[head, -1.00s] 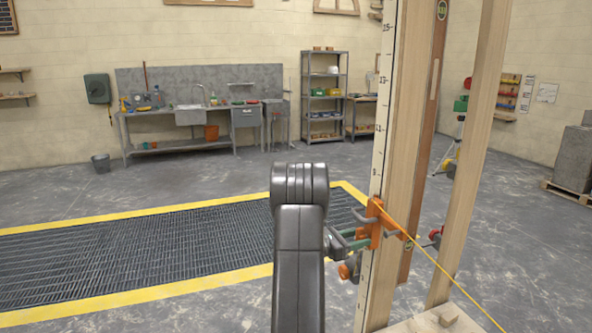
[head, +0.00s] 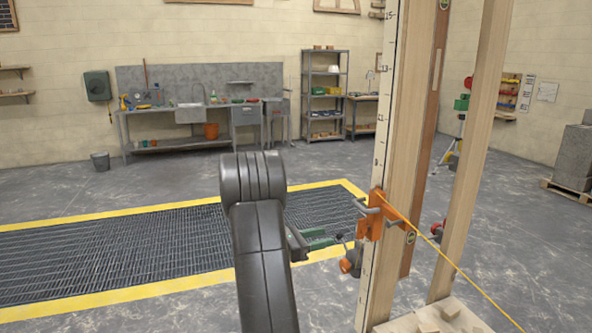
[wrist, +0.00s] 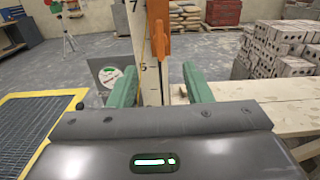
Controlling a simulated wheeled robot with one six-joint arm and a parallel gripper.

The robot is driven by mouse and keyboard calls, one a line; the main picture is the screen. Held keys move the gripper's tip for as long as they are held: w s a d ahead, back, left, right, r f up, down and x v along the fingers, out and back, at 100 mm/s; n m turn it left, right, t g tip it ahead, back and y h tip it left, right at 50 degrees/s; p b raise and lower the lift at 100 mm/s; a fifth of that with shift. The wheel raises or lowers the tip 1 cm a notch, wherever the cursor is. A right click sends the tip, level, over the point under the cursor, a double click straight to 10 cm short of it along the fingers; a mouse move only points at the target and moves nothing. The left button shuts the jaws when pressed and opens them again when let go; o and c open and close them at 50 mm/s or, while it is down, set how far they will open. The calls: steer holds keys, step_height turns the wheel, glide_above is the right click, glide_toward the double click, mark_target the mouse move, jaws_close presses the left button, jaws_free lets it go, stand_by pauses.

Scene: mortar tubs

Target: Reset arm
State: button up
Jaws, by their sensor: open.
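My arm rises in the lower middle of the head view. My gripper (wrist: 160,88) shows in the wrist view with its two green fingers apart and nothing between them that they touch. In the head view the gripper (head: 338,238) shows partly, its green part just left of the post. The orange clamp (head: 376,215) sits on the wooden post (head: 388,150) with the marked scale, and a yellow string runs from it down to the right. In the wrist view an orange piece (wrist: 159,35) and the scale stand beyond the fingers.
A floor grating (head: 120,250) with a yellow border lies at left. A second wooden upright (head: 475,150) stands right of the post. In the wrist view, grey blocks (wrist: 280,50) are stacked at right beside a pale plank (wrist: 265,115). Open floor lies behind the grating.

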mark_target(358, 229)
steer(key=p+x, duration=0.3)
steer(key=x, duration=1)
steer(key=shift+f+m, duration=0.1)
steer(key=shift+m, duration=0.4)
steer(key=shift+s+a+m, duration=0.1)
steer(key=shift+a+m, duration=0.05)
steer(key=shift+m, duration=1.35)
steer(key=m+p, duration=0.2)
steer(key=m, duration=0.3)
steer(key=shift+p, duration=0.3)
steer(key=b+v, duration=0.4)
steer(key=v, duration=0.9)
steer(key=shift+s+a+r, duration=0.1)
steer(key=shift+r, duration=0.15)
